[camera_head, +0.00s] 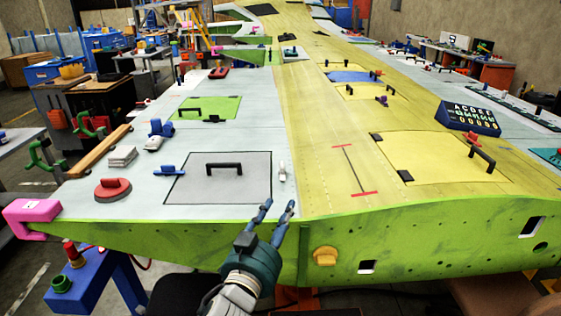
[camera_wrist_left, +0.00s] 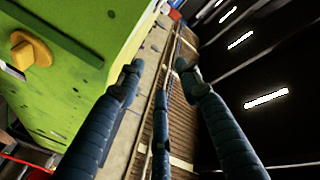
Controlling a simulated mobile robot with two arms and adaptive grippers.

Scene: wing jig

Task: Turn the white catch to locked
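A small white catch (camera_head: 282,171) stands upright on the wing's pale surface, just right of the grey panel (camera_head: 216,177) with a black handle. My left gripper (camera_head: 279,207) is at the near edge of the wing, below and just in front of the catch in the head view. Its blue fingers are spread, with nothing between them, and apart from the catch. In the left wrist view my left gripper (camera_wrist_left: 160,78) also shows open fingers; the catch does not show there. My right gripper is not in view.
A yellow knob (camera_head: 325,256) sits on the green front face (camera_head: 420,240), right of my gripper. A red round part (camera_head: 113,188), a blue part (camera_head: 168,170) and a pink clamp (camera_head: 30,215) lie to the left. The pale surface around the catch is mostly clear.

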